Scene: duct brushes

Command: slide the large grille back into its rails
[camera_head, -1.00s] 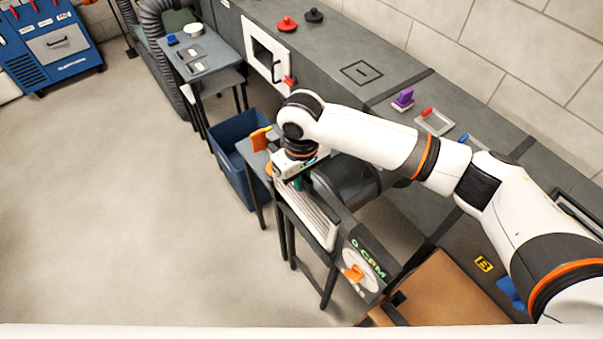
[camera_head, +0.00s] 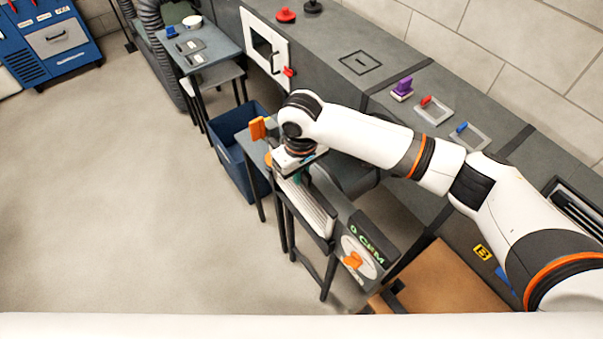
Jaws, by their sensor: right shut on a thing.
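The large grille (camera_head: 314,214) is a pale slatted panel at the front side of the dark duct housing in the middle of the head view. Its near end lies beside the housing's dial panel (camera_head: 358,256). My right gripper (camera_head: 298,177) is over the grille's far end, pointing down, shut on a small teal part that looks like the grille's handle. The hand and wrist hide the fingertips and much of the grille's far end. I cannot tell how far the grille sits in its rails. My left gripper is not in view.
A blue bin (camera_head: 237,152) stands left of the housing's stand. An orange piece (camera_head: 258,128) is near the wrist. A long grey duct bench (camera_head: 330,55) with a white hatch (camera_head: 265,55) runs behind. A cardboard box (camera_head: 440,285) is at lower right. The floor at left is clear.

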